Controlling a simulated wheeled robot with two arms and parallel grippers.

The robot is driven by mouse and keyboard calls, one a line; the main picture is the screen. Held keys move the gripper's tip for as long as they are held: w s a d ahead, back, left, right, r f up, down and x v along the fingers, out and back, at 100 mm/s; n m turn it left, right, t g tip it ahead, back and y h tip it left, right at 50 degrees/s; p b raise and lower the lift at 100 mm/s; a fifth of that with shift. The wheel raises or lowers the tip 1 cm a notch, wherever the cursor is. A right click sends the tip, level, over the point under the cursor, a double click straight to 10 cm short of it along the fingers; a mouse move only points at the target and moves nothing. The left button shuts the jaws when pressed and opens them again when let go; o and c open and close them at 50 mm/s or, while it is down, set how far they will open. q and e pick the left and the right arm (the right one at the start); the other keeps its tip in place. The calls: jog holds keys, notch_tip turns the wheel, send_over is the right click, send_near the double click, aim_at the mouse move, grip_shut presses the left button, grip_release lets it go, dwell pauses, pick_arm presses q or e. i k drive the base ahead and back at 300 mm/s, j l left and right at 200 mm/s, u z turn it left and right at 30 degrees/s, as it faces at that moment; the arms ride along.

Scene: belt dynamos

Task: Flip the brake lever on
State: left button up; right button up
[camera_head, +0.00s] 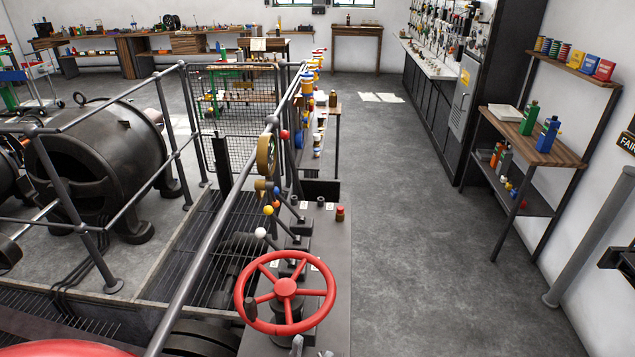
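Several levers with coloured ball knobs rise from the control stand (335,265) at the centre. One has a white knob (261,232), one a yellow knob (268,210), and a blue and orange pair sits just behind them. All lean to the left, toward the railing. No label that I can read tells which one is the brake lever. A red handwheel (286,287) stands in front of them and hides part of the stand.
A grey railing (205,255) runs along the left of the stand, with a large black dynamo (95,160) behind it. Open floor (425,210) lies to the right. A wooden shelf unit (530,147) with bottles stands by the right wall, near a grey post (592,240).

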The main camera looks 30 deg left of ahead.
aim_at(284, 135)
jog(key=i+l, duration=0.1)
jog(key=l, duration=0.25)
jog(key=i+l+u, duration=0.1)
jog(key=l, duration=0.3)
jog(key=i+l+u, duration=0.1)
jog(key=l, duration=0.25)
jog(key=i+l, duration=0.1)
jog(key=l, duration=0.3)
jog(key=i+l+u, duration=0.2)
jog(key=i, duration=0.3)
jog(key=i+l+u, duration=0.2)
jog(key=i+l, duration=0.2)
jog(key=i+j+u, duration=0.15)
jog(key=i, duration=0.5)
jog(key=i+j+u, duration=0.15)
jog(key=i, duration=0.5)
